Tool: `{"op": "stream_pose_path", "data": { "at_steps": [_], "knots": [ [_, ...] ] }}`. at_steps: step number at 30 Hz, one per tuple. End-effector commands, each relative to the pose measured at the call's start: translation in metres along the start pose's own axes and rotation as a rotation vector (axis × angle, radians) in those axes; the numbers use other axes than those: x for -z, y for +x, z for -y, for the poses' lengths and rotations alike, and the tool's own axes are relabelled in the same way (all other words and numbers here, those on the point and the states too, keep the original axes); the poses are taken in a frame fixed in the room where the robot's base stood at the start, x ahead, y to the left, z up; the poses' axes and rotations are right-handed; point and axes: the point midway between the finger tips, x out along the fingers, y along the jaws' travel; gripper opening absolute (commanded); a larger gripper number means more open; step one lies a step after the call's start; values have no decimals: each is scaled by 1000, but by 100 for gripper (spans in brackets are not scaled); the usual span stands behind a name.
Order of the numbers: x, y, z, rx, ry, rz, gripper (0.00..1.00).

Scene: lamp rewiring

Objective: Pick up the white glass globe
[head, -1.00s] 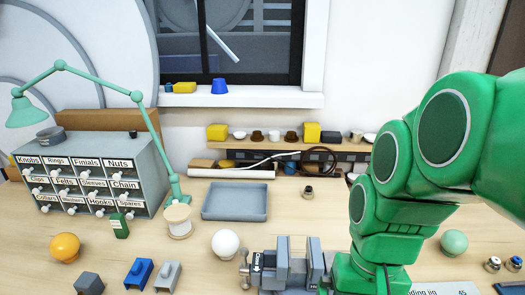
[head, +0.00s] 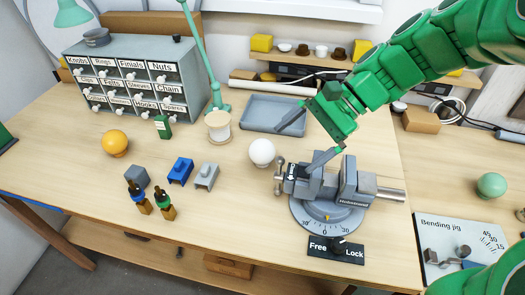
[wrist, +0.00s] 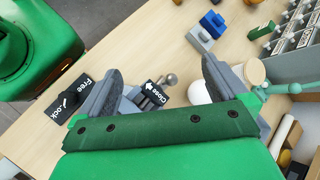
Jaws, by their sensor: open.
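The white glass globe (head: 262,152) sits on the bench in the head view, left of the grey vise (head: 330,185) and in front of the grey tray. My gripper (head: 292,143) is above the bench near the globe, to its right, with its two fingers spread apart and nothing between them. In the wrist view the globe (wrist: 199,92) shows beside the right finger, partly hidden by my gripper (wrist: 158,80). The vise's lever and its "Close" label show between the fingers.
The vise stands close on the globe's right, with its lever knob (head: 279,161) nearest. A thread spool (head: 218,126), grey block (head: 206,177), blue block (head: 180,171) and orange globe (head: 115,142) lie to the left. The grey tray (head: 272,113) is behind.

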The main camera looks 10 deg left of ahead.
Motion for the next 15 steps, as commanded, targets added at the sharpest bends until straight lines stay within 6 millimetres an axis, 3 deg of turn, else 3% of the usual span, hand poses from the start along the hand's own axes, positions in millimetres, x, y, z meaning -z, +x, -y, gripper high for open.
{"op": "stream_pose_path", "data": {
  "at_steps": [9,15],
  "knots": [
    [44,-1,59,158,188,140,100],
    [68,-5,84,231,280,206,100]
  ]
}}
